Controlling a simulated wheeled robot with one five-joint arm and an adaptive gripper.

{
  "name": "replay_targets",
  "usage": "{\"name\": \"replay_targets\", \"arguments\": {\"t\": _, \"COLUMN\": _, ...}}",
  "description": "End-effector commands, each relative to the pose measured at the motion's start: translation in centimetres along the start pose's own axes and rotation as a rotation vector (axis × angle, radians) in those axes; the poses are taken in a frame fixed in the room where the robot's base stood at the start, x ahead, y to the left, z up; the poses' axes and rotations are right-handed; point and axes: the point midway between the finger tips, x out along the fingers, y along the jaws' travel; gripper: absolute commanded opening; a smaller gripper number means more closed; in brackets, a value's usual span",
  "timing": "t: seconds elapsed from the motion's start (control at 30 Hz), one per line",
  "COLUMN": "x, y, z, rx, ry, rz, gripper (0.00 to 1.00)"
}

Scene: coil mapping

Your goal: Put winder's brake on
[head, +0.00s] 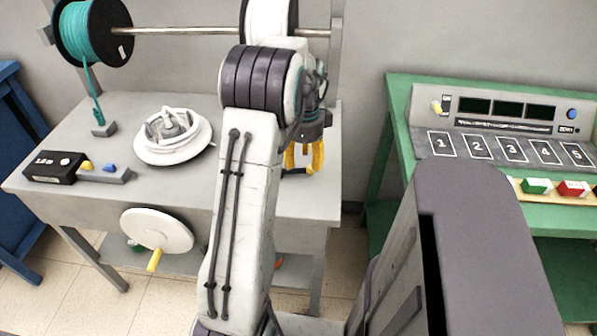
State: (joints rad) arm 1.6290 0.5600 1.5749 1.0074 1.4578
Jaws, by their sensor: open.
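The winder is a grey bench (140,198) on the left with a white winding disc (172,138) on its top. A white crank wheel (157,231) with a yellow handle (155,260) is at its front. A black length counter (55,167) has a yellow part (87,165) beside it and a grey block with a blue button (109,168). I cannot tell which part is the brake. My gripper (303,158), with yellow fingers, is open over the bench's right side, to the right of the disc. My arm partly hides it and the middle of the bench.
A teal spool (92,30) and a white spool (268,17) sit on a rod (185,31) above the bench. A teal strand runs down to a small guide (103,127). On the right, a green table (398,115) bears a grey tester (505,110) with numbered pads.

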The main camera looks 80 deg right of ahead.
Motion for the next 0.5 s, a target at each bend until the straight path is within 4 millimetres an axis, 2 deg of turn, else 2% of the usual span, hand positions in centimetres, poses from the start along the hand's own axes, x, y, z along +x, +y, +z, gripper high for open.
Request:
{"name": "replay_targets", "arguments": {"t": 0.2, "x": 2.8, "y": 0.0, "z": 0.1, "rx": -0.003, "ry": 0.0, "rz": 0.002, "gripper": 0.5}}
{"name": "replay_targets", "arguments": {"t": 0.5, "x": 4.5, "y": 0.0, "z": 0.1, "rx": -0.004, "ry": 0.0, "rz": 0.0, "gripper": 0.5}}
